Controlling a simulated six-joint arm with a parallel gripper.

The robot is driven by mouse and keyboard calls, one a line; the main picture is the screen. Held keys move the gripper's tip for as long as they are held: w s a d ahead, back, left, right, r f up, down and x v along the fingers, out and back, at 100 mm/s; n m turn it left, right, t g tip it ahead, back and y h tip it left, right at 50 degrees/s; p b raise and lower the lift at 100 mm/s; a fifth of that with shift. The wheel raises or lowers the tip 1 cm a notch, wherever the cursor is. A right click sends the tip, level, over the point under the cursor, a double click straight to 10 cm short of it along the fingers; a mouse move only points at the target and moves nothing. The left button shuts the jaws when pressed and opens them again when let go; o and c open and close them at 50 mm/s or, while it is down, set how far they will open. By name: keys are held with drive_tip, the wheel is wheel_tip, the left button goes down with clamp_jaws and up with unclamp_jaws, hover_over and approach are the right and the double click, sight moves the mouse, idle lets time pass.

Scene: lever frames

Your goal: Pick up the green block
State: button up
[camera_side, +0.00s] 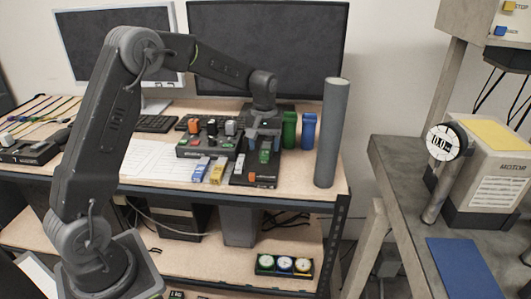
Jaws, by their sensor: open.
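A small green block (264,157) sits on a black panel (238,180) near the front edge of the wooden bench, in the side view. My gripper (263,146) points down just above the green block, close to it. I cannot tell whether the fingers touch or straddle it. The gripper is open and seems to hold nothing. The fingers are small and partly blend with the panel behind them.
A control box (205,143) with coloured knobs stands left of the gripper. Blue (200,168) and yellow (217,172) pieces lie in front. Green (289,130) and blue (309,130) cylinders and a tall grey cylinder (332,130) stand close on the right. A monitor (268,45) is behind.

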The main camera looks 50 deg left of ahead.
sight(263, 159)
wheel_tip(263, 159, down, 5)
drive_tip(key=shift+s+a+r, duration=0.1)
drive_tip(key=shift+r, duration=0.1)
drive_tip(key=c, duration=1.1)
